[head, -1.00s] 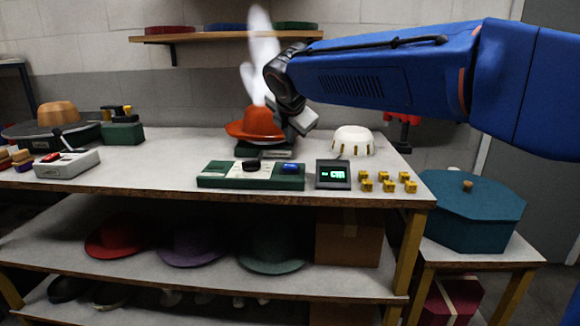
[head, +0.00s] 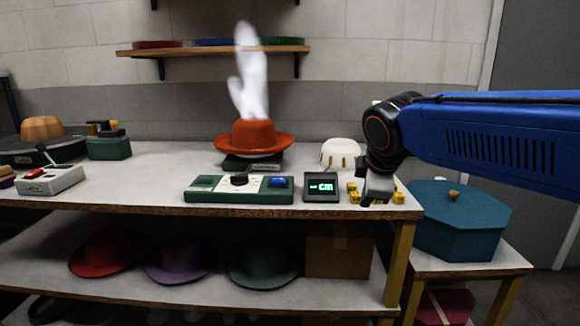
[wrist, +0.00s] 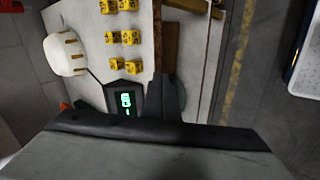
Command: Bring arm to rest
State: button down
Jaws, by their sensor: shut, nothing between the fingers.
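My gripper (head: 377,190) hangs from the blue arm at the right in the head view, pointing down near the bench's front right corner. It is shut and holds nothing. It is in front of some of the yellow cubes (head: 398,197) and covers part of them. In the wrist view, the dark gripper body fills the bottom, with the display unit (wrist: 126,103) and the yellow cubes (wrist: 124,38) beyond it.
An orange hat (head: 254,140) sits on a dark stand with a white plume of steam above it. A green control panel (head: 215,190) and a white dome (head: 340,152) are on the bench. A teal octagonal box (head: 460,225) stands at the right. Hats lie on the lower shelf (head: 210,292).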

jog(key=s+d+f+m+g, duration=0.1)
jog(key=s+d+f+m, duration=0.4)
jog(key=s, duration=0.7)
jog(key=s+d+f+m+g, duration=0.1)
jog(key=s+d+f+m, duration=0.5)
jog(key=s+f+m, duration=0.4)
notch_tip(320, 180, down, 2)
jog(key=shift+s+f+m, duration=0.1)
jog(key=shift+s+m, duration=0.2)
jog(key=shift+s, duration=0.7)
